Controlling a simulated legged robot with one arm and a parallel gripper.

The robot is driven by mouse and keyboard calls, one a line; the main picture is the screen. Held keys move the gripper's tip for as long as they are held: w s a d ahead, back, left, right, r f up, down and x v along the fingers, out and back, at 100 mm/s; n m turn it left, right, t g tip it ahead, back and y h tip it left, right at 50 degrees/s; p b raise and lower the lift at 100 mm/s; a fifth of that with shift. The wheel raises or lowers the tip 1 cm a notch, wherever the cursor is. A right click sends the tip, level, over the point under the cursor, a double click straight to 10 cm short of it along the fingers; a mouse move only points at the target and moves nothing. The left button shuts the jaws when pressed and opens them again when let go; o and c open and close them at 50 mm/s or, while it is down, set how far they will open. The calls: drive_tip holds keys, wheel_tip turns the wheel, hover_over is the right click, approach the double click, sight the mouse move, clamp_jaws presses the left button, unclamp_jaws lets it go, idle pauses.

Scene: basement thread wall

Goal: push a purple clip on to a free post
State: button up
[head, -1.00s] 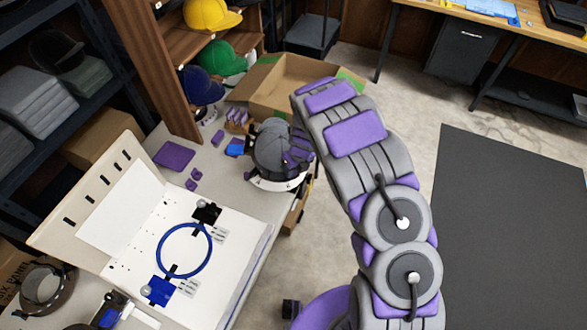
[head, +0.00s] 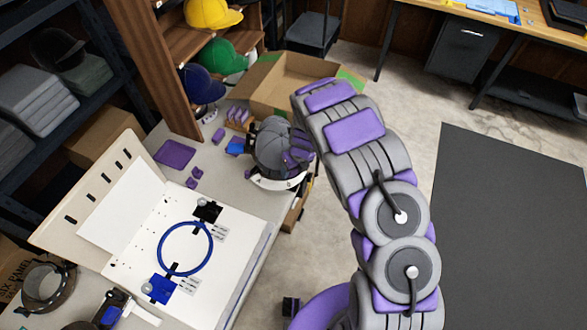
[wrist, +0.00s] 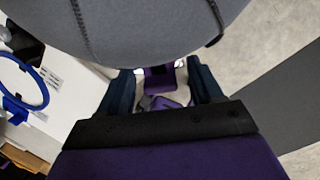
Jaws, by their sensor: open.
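My gripper (wrist: 158,73) is open in the wrist view, its two dark fingers apart. Purple pieces (wrist: 163,102) show between and beyond the fingers. I cannot tell whether they are clips or whether anything touches them. In the head view my arm's end reaches a grey cap-like dome (head: 272,146), and the fingers cannot be made out. This dome (wrist: 140,25) covers the top of the wrist view. Small purple pieces, perhaps clips, lie on the table (head: 195,178), with another (head: 218,135) farther back. Several more purple pieces (head: 238,118) stand in a row. No free post can be made out.
A white board with a blue ring (head: 185,249) lies on the table's left part. A purple pad (head: 175,153) lies behind it. An open cardboard box (head: 285,88) and shelves with caps (head: 203,85) stand behind. Open floor and a dark mat (head: 505,230) are at right.

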drive_tip(key=s+d+r+n+p, duration=0.1)
drive_tip(key=s+d+r+n, duration=0.15)
drive_tip(key=r, duration=0.55)
drive_tip(key=s+d+r+n, duration=0.1)
drive_tip(key=s+d+r, duration=0.15)
drive_tip(key=r, duration=0.55)
drive_tip(key=s+d+r+n+p, duration=0.1)
drive_tip(key=d+r+n, duration=0.15)
drive_tip(key=r, duration=0.55)
drive_tip(key=s+d+r+n+g, duration=0.1)
drive_tip(key=s+d+r+n, duration=0.2)
drive_tip(key=s+n, duration=0.5)
drive_tip(key=s+d+r+n+h+b, duration=0.1)
drive_tip(key=s+d+r+n, duration=0.2)
drive_tip(key=s+n, duration=0.4)
drive_tip(key=s+d+r+n+g+h+b, duration=0.1)
drive_tip(key=s+d+r+n, duration=0.2)
drive_tip(key=s+n, duration=0.5)
drive_tip(key=s+r, duration=0.1)
drive_tip(key=s, duration=1)
drive_tip(key=shift+d+n+g, duration=0.25)
drive_tip(key=shift+n+g, duration=0.05)
drive_tip(key=shift+a, duration=0.1)
